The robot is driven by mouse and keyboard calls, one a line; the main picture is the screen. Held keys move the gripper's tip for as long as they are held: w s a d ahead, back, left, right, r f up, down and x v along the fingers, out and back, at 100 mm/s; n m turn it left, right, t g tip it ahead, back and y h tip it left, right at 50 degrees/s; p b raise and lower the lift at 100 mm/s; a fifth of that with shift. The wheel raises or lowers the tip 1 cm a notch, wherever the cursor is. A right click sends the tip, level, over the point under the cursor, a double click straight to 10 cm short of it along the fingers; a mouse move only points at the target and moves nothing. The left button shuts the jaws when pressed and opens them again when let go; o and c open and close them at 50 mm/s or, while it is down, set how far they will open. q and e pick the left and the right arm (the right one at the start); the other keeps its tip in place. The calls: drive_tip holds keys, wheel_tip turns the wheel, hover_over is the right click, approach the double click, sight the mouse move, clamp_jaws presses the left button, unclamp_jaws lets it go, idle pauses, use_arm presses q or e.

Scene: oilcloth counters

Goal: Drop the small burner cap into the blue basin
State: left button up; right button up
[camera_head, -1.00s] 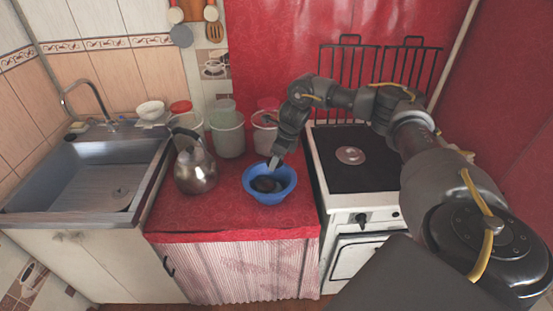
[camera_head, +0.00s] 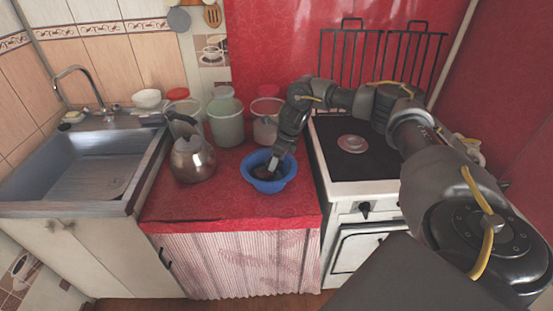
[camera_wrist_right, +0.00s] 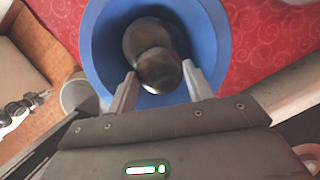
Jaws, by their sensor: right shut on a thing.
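The blue basin (camera_head: 268,187) stands on the red counter, left of the stove; it also fills the upper middle of the right wrist view (camera_wrist_right: 98,45). My right gripper (camera_head: 273,165) reaches down over the basin. In the right wrist view its fingers (camera_wrist_right: 158,72) are closed on a dark, shiny, round piece, the small burner cap (camera_wrist_right: 160,76). Another dark round piece (camera_wrist_right: 146,36) shows just beyond it, inside the basin. The cap's exact height above the basin floor cannot be told. My left gripper is not in view.
A metal kettle (camera_head: 192,160) stands left of the basin. Buckets (camera_head: 225,122) and a clear container (camera_head: 266,128) stand behind it. The stove (camera_head: 375,172) is at the right, with a round burner (camera_head: 352,143) on top. The sink (camera_head: 85,175) is at the left.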

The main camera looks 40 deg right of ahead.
drive_tip(key=o, duration=1.1)
drive_tip(key=shift+c, duration=0.2)
drive_tip(key=b+v, duration=0.1)
drive_tip(key=v, duration=1)
